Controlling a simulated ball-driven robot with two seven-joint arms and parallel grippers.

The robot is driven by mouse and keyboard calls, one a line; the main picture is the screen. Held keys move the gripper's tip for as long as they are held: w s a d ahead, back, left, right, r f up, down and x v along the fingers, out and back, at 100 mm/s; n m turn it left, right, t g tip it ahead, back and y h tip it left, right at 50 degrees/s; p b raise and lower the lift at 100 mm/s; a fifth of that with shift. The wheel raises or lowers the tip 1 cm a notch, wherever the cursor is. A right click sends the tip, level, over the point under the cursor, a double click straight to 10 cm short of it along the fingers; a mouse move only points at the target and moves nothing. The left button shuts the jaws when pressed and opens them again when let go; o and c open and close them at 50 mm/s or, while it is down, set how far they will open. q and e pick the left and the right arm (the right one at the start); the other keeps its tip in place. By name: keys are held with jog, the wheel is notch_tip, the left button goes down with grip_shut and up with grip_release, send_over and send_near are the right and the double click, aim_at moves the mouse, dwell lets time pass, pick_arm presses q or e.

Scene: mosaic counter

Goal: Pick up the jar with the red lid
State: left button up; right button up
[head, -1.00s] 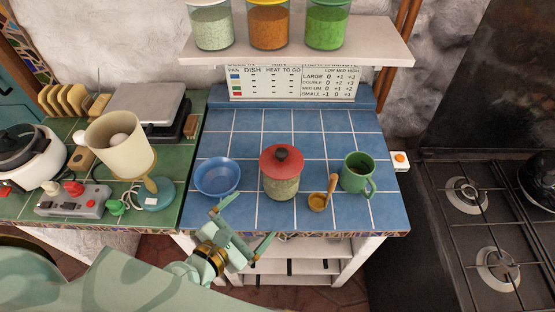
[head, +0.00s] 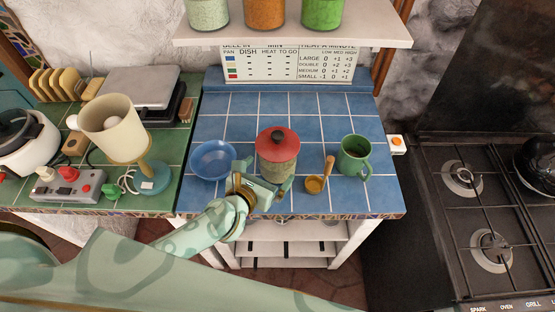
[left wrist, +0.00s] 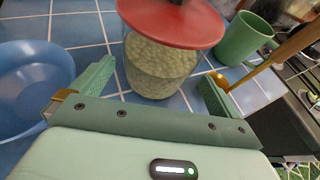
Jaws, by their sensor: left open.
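The jar with the red lid (head: 278,146) stands upright on the blue tiled counter. Its lid has a dark knob, and pale beads show through its glass (left wrist: 158,68). My left gripper (head: 264,176) is open at the jar's near side, low over the tiles. In the left wrist view the open fingers (left wrist: 157,80) lie to the left and right of the jar's lower body, with a gap on each side. The gripper hides part of the jar's base in the head view. My right gripper is not in view.
A blue bowl (head: 213,160) stands close left of the jar and gripper. A small amber cup with a wooden handle (head: 315,184) and a green mug (head: 354,157) stand to the right. A shelf (head: 295,34) with filled jars overhangs the back. Tiles behind the jar are clear.

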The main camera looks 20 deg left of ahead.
pick_arm(q)
jog(key=x, duration=0.4)
jog(key=shift+w+r, duration=0.15)
jog(key=shift+w, duration=0.15)
jog(key=shift+s, duration=0.1)
jog(key=c, duration=1)
jog(key=shift+r, duration=0.1)
jog(key=shift+c, duration=0.2)
